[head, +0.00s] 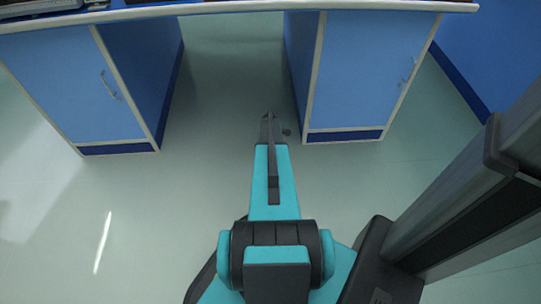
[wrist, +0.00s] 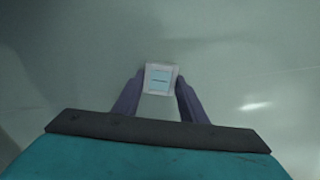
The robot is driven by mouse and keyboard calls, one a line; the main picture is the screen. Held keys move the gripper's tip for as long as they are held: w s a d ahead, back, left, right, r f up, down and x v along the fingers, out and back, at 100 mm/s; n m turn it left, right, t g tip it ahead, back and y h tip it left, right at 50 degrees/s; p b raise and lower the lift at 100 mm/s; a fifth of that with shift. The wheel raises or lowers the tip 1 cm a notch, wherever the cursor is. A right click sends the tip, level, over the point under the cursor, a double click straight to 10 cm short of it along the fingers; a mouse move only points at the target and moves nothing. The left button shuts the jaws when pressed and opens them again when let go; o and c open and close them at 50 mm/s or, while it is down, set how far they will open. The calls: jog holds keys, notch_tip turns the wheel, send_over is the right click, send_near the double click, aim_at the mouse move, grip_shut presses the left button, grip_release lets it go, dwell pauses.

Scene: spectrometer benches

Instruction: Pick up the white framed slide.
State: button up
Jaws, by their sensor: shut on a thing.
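Behind the slide I see only grey-green floor. In the head view my gripper (head: 270,122) is seen end-on past the teal arm, in front of the gap between two blue cabinets. The slide cannot be made out there.
A bench with a pale top (head: 230,8) runs along the back. Under it stand a left blue cabinet (head: 65,85) and a right blue cabinet (head: 365,70), with an open gap between. The floor (head: 120,200) in front is clear. Items on the bench top at the upper left are cut off.

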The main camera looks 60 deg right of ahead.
jog(key=shift+r, duration=0.1)
jog(key=shift+r+p, duration=0.35)
jog(key=shift+r, duration=0.25)
jog(key=shift+s+a+r+p, duration=0.15)
jog(key=shift+a+r+p, duration=0.15)
jog(key=shift+r, duration=0.3)
jog(key=shift+s+a+r+p, duration=0.1)
jog(key=shift+a+r+p, duration=0.15)
jog(key=shift+r, duration=0.35)
jog(key=s+a+p, duration=0.1)
jog(key=s+a, duration=0.1)
jog(key=a, duration=0.2)
jog(key=s+a+p, duration=0.1)
jog(key=s+a, duration=0.1)
jog(key=a, duration=0.2)
jog(key=s+a+r, duration=0.1)
jog(key=s+a, duration=0.2)
jog(key=a, duration=0.2)
jog(key=shift+r+p, duration=0.1)
jog(key=shift+p, duration=0.3)
